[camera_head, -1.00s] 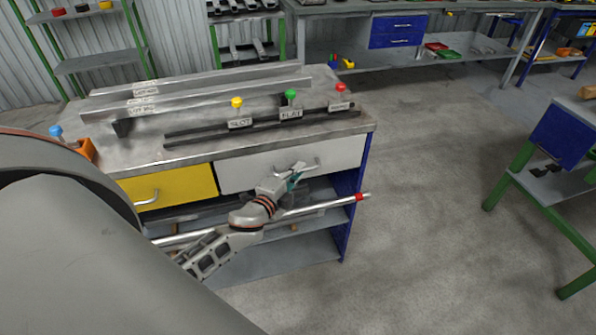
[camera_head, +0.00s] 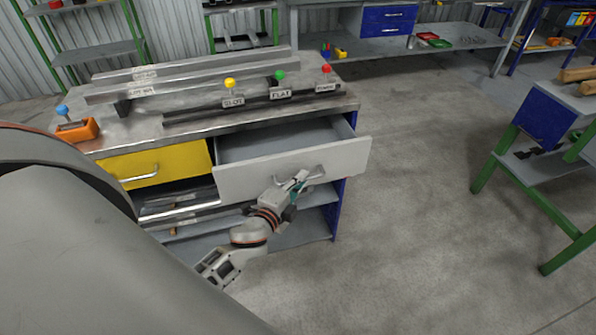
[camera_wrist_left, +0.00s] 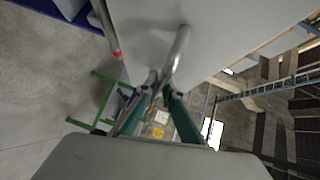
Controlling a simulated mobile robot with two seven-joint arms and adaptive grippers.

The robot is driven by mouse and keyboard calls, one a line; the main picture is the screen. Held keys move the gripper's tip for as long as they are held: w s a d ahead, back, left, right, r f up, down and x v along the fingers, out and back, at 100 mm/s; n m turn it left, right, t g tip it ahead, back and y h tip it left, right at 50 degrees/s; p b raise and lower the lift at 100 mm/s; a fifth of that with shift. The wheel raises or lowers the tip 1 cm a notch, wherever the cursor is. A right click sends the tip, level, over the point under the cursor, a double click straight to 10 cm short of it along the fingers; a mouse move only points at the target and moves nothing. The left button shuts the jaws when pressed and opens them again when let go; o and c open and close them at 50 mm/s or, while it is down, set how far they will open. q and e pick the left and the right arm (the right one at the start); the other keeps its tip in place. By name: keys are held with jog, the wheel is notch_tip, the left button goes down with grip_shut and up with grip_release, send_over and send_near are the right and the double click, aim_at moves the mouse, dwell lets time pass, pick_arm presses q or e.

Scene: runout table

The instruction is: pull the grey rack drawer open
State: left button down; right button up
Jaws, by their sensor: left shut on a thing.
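The grey rack drawer (camera_head: 245,172) stands pulled out of the runout table, with its empty-looking inside showing behind the pale front. My left gripper (camera_head: 300,182) is shut on the bar handle (camera_head: 313,172) at the right part of that front. In the left wrist view the fingers (camera_wrist_left: 160,92) close around the end of the curved metal handle (camera_wrist_left: 178,55), and the drawer front (camera_wrist_left: 235,30) fills the upper part. My right gripper is not in view.
A closed yellow drawer (camera_head: 155,166) sits to the left. On the tabletop (camera_head: 190,127) are metal bars, an orange block (camera_head: 78,130) and colored knobs with labels. A green-legged stand (camera_head: 540,175) is at right; the floor (camera_head: 420,200) between is clear.

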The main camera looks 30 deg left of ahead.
pick_arm(q)
jog(key=s+d+b, duration=0.2)
jog(key=s+d, duration=0.6)
jog(key=d, duration=0.1)
jog(key=shift+d, duration=0.2)
jog(key=c, duration=2.2)
grip_release()
jog(key=shift+o, duration=0.2)
